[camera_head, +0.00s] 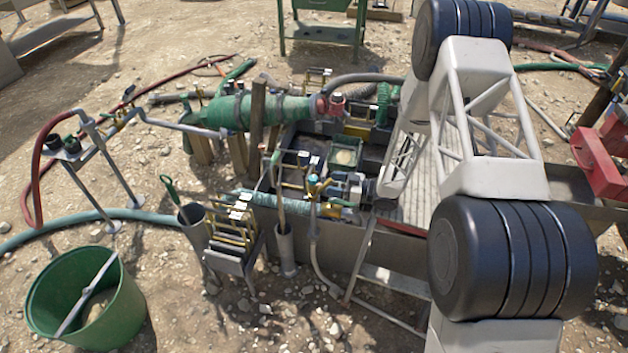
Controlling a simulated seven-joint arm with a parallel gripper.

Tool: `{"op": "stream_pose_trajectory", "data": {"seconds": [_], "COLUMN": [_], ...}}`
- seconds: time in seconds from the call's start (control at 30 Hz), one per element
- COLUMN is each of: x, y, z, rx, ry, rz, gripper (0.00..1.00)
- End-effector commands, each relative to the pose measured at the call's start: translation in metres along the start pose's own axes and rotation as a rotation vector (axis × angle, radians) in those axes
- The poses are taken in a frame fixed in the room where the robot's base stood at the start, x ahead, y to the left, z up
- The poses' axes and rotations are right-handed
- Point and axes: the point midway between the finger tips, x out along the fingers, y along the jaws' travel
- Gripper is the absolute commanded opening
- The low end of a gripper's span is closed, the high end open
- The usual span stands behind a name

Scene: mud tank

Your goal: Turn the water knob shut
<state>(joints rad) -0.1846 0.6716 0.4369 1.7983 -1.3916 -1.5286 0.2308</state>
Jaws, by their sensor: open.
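A small teal-blue knob (313,179) sits on a brass fitting near the middle of the tank's front side, and a grey hose (314,245) hangs below it. I take this to be the water knob; its turned position is too small to tell. My arm comes in from the lower right, rises and bends down again behind its truss link. My gripper (333,187) is small in view at the arm's far end, just right of the knob. It is open. Whether its fingers touch the knob or stand apart from it I cannot tell.
A green pipe (255,112) with a red fitting (332,104) crosses behind. A rack of yellow-handled tools (232,230) and grey tubes stand in front. A green bucket (85,300) is at lower left, a red box (600,160) at right. Gravelly ground lies open in the foreground.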

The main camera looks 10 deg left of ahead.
Motion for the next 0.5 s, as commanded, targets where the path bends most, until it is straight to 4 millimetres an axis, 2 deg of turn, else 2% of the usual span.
{"op": "stream_pose_trajectory", "data": {"seconds": [0.27, 0.5], "x": [0.020, 0.048], "y": [0.000, 0.000], "z": [0.000, 0.001], "rx": [0.000, 0.000], "ry": [0.000, 0.000], "rz": [-0.001, -0.001], "gripper": [0.65, 0.65]}}
